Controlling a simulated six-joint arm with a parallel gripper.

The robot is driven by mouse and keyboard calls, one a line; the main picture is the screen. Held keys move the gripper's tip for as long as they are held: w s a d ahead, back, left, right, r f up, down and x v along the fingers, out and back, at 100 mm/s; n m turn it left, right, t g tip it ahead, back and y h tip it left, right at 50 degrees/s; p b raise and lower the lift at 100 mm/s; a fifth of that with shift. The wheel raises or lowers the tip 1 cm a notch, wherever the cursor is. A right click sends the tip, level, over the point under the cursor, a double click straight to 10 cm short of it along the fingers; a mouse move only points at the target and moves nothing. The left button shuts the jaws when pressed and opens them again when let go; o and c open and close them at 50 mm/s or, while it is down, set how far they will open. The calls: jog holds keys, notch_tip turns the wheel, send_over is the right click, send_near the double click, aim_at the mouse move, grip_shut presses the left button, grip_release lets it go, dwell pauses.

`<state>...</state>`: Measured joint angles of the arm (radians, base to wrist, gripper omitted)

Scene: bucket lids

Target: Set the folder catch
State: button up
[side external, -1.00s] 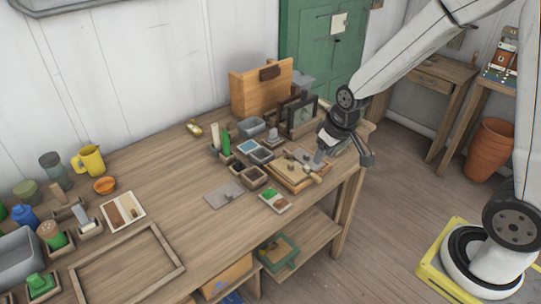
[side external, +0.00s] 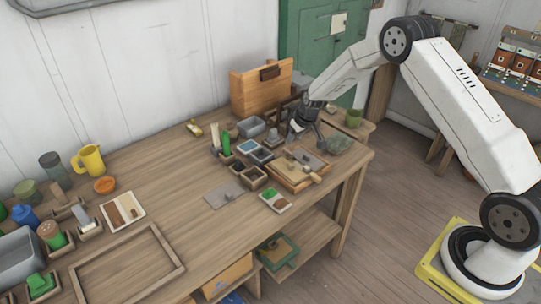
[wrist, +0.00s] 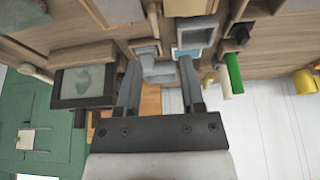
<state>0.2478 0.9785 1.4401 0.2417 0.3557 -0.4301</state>
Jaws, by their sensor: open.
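No part is clearly recognisable as the folder catch. An upright wooden box (side external: 262,88), with a dark fitting (side external: 270,73) on its top edge, stands at the back of the bench. My gripper (side external: 297,137) hangs over the right end of the bench, in front of the dark frames. In the wrist view my gripper (wrist: 159,72) is open, its two fingers apart. A small grey stepped holder (wrist: 156,66) shows between the fingertips; contact cannot be told. A dark-framed panel with a green shape (wrist: 83,82) is left of the fingers.
A wooden tray with loose pieces (side external: 284,183) lies in front of my gripper. Small dark boxes (side external: 253,178), a blue-topped tray (side external: 248,146) and a green stick (side external: 226,144) stand to the left. A translucent green dish (side external: 339,145) is to the right.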

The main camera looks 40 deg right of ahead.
aim_at(288, 151)
jog(key=shift+w+d+f, duration=0.35)
jog(key=shift+d+f, duration=0.05)
jog(key=shift+f, duration=0.1)
jog(key=shift+f, duration=0.15)
jog(key=shift+x, duration=3.7)
jog(key=shift+w, duration=0.1)
grip_shut()
